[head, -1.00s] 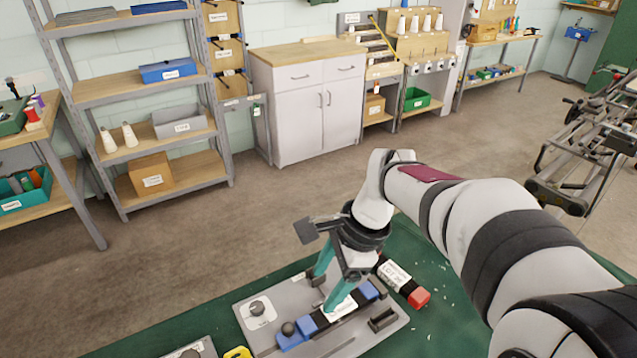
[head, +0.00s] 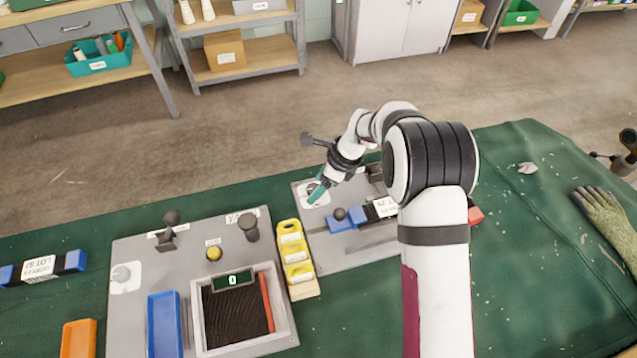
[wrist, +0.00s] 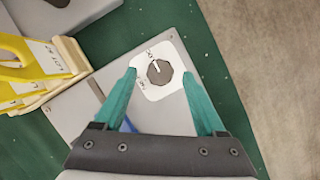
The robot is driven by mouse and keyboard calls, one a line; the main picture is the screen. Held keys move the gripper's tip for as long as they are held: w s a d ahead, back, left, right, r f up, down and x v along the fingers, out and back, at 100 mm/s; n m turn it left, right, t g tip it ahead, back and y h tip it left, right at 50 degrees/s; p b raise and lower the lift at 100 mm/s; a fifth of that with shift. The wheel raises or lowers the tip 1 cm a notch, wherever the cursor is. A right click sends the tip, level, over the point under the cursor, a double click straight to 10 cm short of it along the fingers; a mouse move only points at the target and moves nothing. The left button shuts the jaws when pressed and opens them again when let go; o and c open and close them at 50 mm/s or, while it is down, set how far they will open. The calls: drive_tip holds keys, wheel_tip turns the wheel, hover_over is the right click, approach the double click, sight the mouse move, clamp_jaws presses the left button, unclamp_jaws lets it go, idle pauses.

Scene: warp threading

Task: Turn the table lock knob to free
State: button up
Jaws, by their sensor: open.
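The table lock knob (wrist: 158,71) is a dark, faceted dial with a white pointer line, set on a white label plate (wrist: 170,50) on a grey base plate. In the wrist view it lies between the two teal fingers of my gripper (wrist: 159,82), which are spread apart and do not appear to touch it. In the head view my gripper (head: 316,190) is over the white label plate at the base plate's upper left corner, and its fingers hide most of the knob. The label's lettering is too small to read surely.
A yellow rack (head: 293,255) stands just left of the knob's grey plate (head: 345,262). A blue and black piece (head: 352,218) with a white label lies on that plate. A second grey panel (head: 140,240) with knobs and a tray is further left. A glove (head: 603,215) lies at right.

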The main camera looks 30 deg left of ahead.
drive_tip(key=shift+f, duration=0.1)
clamp_jaws()
idle(0.3)
drive_tip(key=shift+n, duration=0.4)
drive_tip(key=n, duration=0.1)
drive_tip(key=n+g, duration=0.1)
drive_tip(key=shift+w+a+n, duration=0.15)
drive_tip(key=shift+w+n, duration=0.05)
drive_tip(key=shift+n, duration=0.2)
drive_tip(key=n+g+h, duration=0.1)
drive_tip(key=n, duration=0.2)
drive_tip(key=shift+w+a+n, duration=0.1)
drive_tip(key=shift+w+n, duration=0.05)
drive_tip(key=shift+n, duration=0.25)
drive_tip(key=n, duration=0.2)
drive_tip(key=n+g+h, duration=0.1)
drive_tip(key=n, duration=0.1)
drive_tip(key=n+h, duration=0.1)
drive_tip(key=shift+w+a+n, duration=0.1)
drive_tip(key=shift+a+n, duration=0.15)
drive_tip(key=shift+n, duration=0.15)
drive_tip(key=shift+g+h, duration=0.3)
drive_tip(key=shift+g, duration=0.1)
